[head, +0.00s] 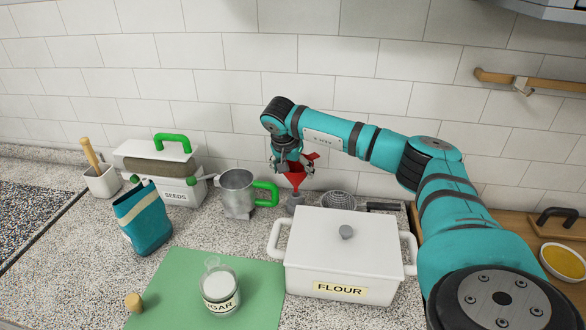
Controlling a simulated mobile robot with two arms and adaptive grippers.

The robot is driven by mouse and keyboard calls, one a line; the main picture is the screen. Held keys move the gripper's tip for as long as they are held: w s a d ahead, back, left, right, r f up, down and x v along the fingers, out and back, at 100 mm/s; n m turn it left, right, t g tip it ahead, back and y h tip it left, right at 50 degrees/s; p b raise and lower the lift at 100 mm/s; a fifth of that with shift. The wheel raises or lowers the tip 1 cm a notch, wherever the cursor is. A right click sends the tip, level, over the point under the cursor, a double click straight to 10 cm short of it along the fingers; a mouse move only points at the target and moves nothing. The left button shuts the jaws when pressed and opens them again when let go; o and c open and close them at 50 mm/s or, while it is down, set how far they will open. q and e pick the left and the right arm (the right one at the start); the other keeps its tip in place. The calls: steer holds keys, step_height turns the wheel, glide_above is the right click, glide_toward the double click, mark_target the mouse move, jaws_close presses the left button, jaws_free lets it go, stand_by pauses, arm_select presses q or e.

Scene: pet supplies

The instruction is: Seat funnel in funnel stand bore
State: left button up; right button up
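The red funnel (294,179) is upright, with its narrow end down, between the fingers of my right gripper (292,170). The fingers are on both sides of it and appear closed on it; they hide part of its rim. A small grey funnel stand (294,200) is directly below the funnel. The funnel's tip meets the top of the stand in the picture, but I cannot tell whether it is inside the bore or just above it. My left gripper is not in view.
A metal cup with green handle (238,190) stands close left of the stand. A strainer (340,200) lies close right. A white FLOUR box (345,245) is in front. The seeds bin (175,190), blue bag (145,218) and sugar jar (220,288) are further left.

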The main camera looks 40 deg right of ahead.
mark_target(294, 183)
steer(key=shift+f+b, duration=1.25)
steer(key=shift+f, duration=0.95)
steer(key=o, duration=0.9)
steer(key=shift+r, duration=0.15)
steer(key=v, duration=1.1)
steer(key=shift+s+a+r, duration=0.1)
steer(key=shift+a+r, duration=0.1)
steer(key=shift+r, duration=0.1)
